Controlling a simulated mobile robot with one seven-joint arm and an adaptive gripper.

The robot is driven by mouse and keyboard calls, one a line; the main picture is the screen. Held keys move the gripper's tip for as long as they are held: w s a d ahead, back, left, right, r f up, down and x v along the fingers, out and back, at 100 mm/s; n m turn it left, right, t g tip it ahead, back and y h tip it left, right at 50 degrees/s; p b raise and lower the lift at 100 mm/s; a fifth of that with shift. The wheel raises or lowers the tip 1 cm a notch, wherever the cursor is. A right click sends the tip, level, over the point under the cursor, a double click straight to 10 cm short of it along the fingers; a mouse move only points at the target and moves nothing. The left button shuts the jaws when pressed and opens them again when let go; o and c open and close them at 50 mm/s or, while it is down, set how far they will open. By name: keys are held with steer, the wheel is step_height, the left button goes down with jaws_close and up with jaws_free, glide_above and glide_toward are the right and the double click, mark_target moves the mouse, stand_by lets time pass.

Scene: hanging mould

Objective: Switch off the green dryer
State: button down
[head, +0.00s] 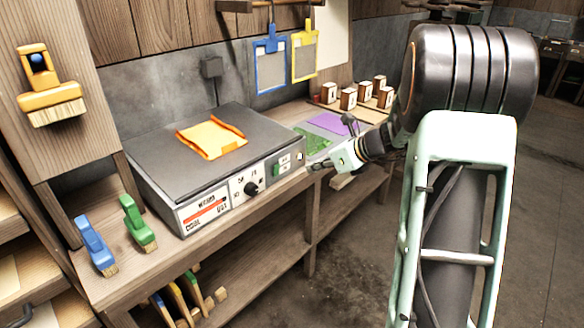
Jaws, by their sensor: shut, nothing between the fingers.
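A wide grey flat-topped machine (150,167) stands on the wooden bench, with an orange cloth (211,138) on top. It is the only dryer-like thing in view, and its body is grey, not green. Its front has a red-marked scale (206,209), a black knob (251,189) and, at the right end, a green switch panel (284,162) whose setting is too small to read. My gripper (312,166) is shut and empty, just right of that panel and pointing left at it. I cannot tell whether its tips touch the machine.
A blue-handled brush (94,244) and a green-handled brush (137,222) lie left of the machine. Blue (271,66) and yellow (304,56) frames hang behind. Green (313,141) and purple (328,122) sheets and several stamp blocks (348,99) lie right. The floor in front is clear.

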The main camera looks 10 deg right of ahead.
mark_target(277, 164)
steer(key=x, duration=0.4)
steer(key=r+x, duration=0.1)
steer(key=x, duration=0.3)
steer(key=w+a+x, duration=0.1)
steer(key=x, duration=0.3)
steer(key=shift+w+r+b, duration=0.1)
steer(key=shift+r+b, duration=0.3)
steer(key=shift+w+a, duration=0.2)
steer(key=shift+w, duration=0.15)
steer(key=shift+r, duration=0.1)
steer(key=shift+w+a+r+p, duration=0.2)
steer(key=shift+w+p, duration=0.1)
steer(key=shift+p, duration=0.25)
steer(key=shift+f, duration=0.15)
steer(key=shift+r+p, duration=0.6)
steer(key=shift+r, duration=0.3)
